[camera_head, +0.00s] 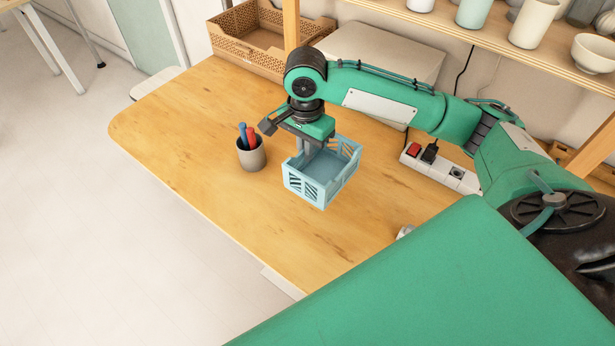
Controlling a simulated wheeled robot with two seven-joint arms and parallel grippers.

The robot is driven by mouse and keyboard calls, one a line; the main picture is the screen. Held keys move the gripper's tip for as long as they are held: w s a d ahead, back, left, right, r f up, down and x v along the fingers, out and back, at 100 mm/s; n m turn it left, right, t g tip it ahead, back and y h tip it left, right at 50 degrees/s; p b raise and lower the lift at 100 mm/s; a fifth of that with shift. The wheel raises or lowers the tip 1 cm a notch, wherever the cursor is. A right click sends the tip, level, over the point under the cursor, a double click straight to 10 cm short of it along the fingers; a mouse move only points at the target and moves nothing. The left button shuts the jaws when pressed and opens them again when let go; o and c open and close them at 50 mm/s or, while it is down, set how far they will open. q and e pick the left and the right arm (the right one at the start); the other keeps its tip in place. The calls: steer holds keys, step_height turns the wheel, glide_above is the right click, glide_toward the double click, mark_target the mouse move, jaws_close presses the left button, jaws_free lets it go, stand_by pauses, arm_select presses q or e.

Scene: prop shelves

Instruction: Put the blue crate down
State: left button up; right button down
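The light blue crate (308,188) with slotted walls is upright, over the wooden tabletop right of the pen cup. My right gripper (308,150) points down at the crate's far left wall, its fingers closed about that wall. The gripper hides part of the rim. I cannot tell from this view whether the crate's bottom touches the table or hangs just above it. My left gripper is not in view.
A grey cup (251,156) with red and blue pens stands just left of the crate. A power strip (440,171) lies at the right. A brown crate (247,42) is at the back. The wooden table (180,135) is clear at left and front. A shelf with cups (534,22) overhangs the back.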

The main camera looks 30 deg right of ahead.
step_height(320, 180, down, 11)
steer(key=shift+r, duration=0.2)
stand_by(0.4)
steer(key=c, duration=1.6)
jaws_free()
steer(key=shift+f, duration=0.1)
step_height(320, 180, up, 12)
steer(key=shift+r, duration=0.15)
